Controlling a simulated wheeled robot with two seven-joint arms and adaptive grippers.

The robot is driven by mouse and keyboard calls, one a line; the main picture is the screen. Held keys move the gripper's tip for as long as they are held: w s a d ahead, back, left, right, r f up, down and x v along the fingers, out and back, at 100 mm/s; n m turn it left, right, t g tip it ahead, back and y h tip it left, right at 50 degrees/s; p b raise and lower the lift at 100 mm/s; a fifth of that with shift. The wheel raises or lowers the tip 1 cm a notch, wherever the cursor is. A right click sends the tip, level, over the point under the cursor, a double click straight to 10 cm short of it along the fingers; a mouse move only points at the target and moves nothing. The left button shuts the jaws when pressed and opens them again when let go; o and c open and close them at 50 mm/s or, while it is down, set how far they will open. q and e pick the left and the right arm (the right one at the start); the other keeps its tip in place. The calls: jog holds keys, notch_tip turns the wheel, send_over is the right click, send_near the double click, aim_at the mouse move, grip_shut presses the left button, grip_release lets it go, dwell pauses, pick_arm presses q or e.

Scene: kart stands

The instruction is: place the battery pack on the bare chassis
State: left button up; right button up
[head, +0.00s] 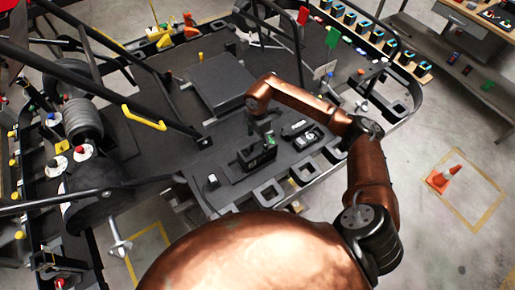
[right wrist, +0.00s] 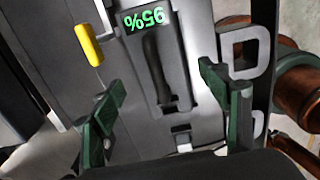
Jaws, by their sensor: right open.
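The battery pack (head: 257,155) is a dark box with a handle, standing on the dark deck of the kart chassis (head: 222,178). In the right wrist view its green display reads 95% (right wrist: 147,19), with the black handle (right wrist: 154,70) below it. My right gripper (head: 262,128) is just above the pack in the head view. In the right wrist view its green-padded fingers (right wrist: 165,115) are spread wide, one on each side of the handle line, with nothing gripped. Whether they touch the pack is not clear. My left gripper is not in view.
A flat dark box (head: 220,82) lies behind the pack. A yellow lever (head: 143,118) and black frame tubes rise at the left. A device with a round dial (head: 311,136) lies right of the pack.

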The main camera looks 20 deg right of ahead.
jog(key=shift+r, duration=1.8)
